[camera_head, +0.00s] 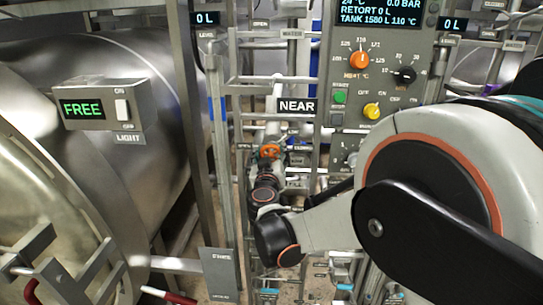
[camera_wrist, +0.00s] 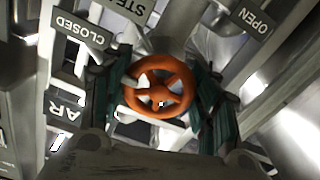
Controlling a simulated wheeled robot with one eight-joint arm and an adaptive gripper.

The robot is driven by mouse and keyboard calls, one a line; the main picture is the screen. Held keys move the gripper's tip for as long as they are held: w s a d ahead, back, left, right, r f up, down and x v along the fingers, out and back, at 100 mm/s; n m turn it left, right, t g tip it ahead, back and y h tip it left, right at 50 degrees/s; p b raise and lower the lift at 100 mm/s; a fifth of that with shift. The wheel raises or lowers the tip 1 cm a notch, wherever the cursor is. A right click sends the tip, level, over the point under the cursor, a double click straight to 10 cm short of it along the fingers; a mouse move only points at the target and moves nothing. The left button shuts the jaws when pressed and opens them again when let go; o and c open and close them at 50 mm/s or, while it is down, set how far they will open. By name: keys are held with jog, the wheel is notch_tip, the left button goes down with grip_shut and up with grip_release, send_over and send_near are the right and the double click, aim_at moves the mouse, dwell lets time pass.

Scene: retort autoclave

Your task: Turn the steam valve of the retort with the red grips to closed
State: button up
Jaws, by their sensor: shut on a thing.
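An orange steam valve handwheel (camera_wrist: 160,106) fills the middle of the wrist view, with a small pale mark at its upper left. My gripper (camera_wrist: 158,92) has one dark green finger on each side of its rim and is shut on it. Behind the wheel are a CLOSED sign (camera_wrist: 80,34) at upper left, a partly cut-off STEAM sign (camera_wrist: 128,8) at the top and an OPEN sign (camera_wrist: 251,18) at upper right. In the head view the orange wheel (camera_head: 269,151) shows small beyond my arm. Red grips (camera_head: 180,298) show at the lower left, by the large steel retort (camera_head: 90,160).
A NEAR sign (camera_head: 297,106) hangs above the wheel. A control panel (camera_head: 385,125) with orange and yellow knobs stands to the right. Pipes and frame posts (camera_head: 222,130) crowd the space around the valve. A FREE light box (camera_head: 100,108) is at left.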

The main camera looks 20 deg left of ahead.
dwell(0.4)
jog(key=o, duration=1.1)
jog(key=v, duration=1.2)
jog(key=shift+f, duration=0.1)
